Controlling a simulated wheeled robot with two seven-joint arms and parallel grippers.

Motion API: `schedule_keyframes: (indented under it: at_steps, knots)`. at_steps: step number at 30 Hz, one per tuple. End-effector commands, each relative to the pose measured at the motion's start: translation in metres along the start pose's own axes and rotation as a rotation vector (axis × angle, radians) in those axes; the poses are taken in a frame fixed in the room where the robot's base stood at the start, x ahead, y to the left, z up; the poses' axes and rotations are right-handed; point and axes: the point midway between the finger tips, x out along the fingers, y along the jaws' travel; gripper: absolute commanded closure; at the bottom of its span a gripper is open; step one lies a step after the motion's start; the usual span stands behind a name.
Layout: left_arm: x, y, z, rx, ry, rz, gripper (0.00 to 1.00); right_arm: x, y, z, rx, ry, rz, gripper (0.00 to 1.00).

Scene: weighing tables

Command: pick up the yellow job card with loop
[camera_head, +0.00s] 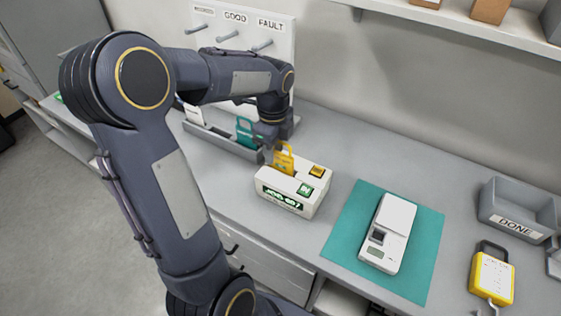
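The yellow job card with loop (284,162) stands upright in the top of a white box (288,201) with a green lit sign on its front. The card's lower part is hidden inside the box. My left arm reaches over from the left, and my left gripper (269,146) points down right beside the card's loop, at its upper left. The gripper is small and dark here, so I cannot tell whether its fingers are open or shut, or whether they touch the card. My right gripper is not in view.
A grey rack (222,141) behind holds a teal card (245,131) and a white one. A white scale (388,232) sits on a teal mat (345,238). A grey DONE tray (517,208) and a yellow device (492,279) are at right. A pegboard (262,52) stands behind.

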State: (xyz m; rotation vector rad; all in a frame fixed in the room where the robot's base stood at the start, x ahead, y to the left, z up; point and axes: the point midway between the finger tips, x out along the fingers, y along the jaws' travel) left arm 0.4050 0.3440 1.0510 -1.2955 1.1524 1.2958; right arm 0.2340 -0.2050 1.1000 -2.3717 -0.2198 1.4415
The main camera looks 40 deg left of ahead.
Motion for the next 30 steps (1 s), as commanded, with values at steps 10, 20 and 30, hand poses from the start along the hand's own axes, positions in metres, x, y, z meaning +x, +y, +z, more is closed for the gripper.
schedule_keyframes:
  at_steps: [10,20,30]
  knots:
    - [0.019,0.0,0.0,-0.001,0.0,-0.002,0.67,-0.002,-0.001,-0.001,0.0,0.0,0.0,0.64]
    - [0.018,0.0,0.0,0.0,0.0,-0.001,1.0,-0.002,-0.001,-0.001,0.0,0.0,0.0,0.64]
    - [0.017,-0.001,0.0,0.0,0.0,-0.002,1.0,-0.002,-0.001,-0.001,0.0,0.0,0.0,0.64]
